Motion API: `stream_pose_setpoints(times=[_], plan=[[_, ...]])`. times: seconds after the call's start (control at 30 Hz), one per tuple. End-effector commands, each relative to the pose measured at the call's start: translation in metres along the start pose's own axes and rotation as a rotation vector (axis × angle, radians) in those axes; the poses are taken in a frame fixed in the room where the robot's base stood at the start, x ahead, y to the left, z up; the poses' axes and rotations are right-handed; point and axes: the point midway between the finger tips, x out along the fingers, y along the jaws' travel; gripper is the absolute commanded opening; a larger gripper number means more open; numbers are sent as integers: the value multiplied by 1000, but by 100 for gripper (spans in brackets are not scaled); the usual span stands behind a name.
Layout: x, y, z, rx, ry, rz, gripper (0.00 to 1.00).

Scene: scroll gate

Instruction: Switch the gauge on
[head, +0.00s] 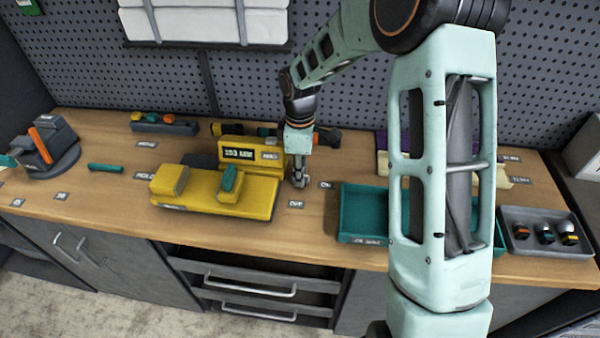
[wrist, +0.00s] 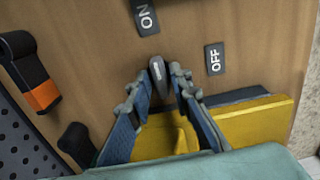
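The yellow gauge (head: 215,192) stands on the bench, with a lit display (head: 239,154) on its upright back part. In the wrist view part of its yellow body (wrist: 245,122) shows below and right. A small dark grey lever (wrist: 158,72) sticks up between my fingertips. It points between the ON label (wrist: 146,17) and the OFF label (wrist: 214,59). My gripper (head: 300,182) is low at the gauge's right end. In the wrist view my gripper (wrist: 159,76) has its fingertips drawn together on both sides of the lever, apparently shut on it. The lever's base is hidden.
A teal tray (head: 362,212) lies right of the gauge, partly behind my arm. A grey tray (head: 545,243) with small parts is at far right. A black and orange tool (wrist: 38,85) lies near the fingers. The pegboard (head: 345,95) rises behind.

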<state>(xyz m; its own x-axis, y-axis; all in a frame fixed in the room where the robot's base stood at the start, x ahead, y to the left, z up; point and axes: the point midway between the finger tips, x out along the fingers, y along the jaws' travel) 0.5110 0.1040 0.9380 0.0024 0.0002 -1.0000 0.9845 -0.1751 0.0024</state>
Motion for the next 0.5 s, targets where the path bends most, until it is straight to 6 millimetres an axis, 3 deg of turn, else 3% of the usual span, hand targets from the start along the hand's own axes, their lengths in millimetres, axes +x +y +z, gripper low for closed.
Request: stream_pose_setpoints(times=[0.27,0.5], plan=[[-10,0,0,3,0,1,19],[-59,1,0,2,2,5,19]])
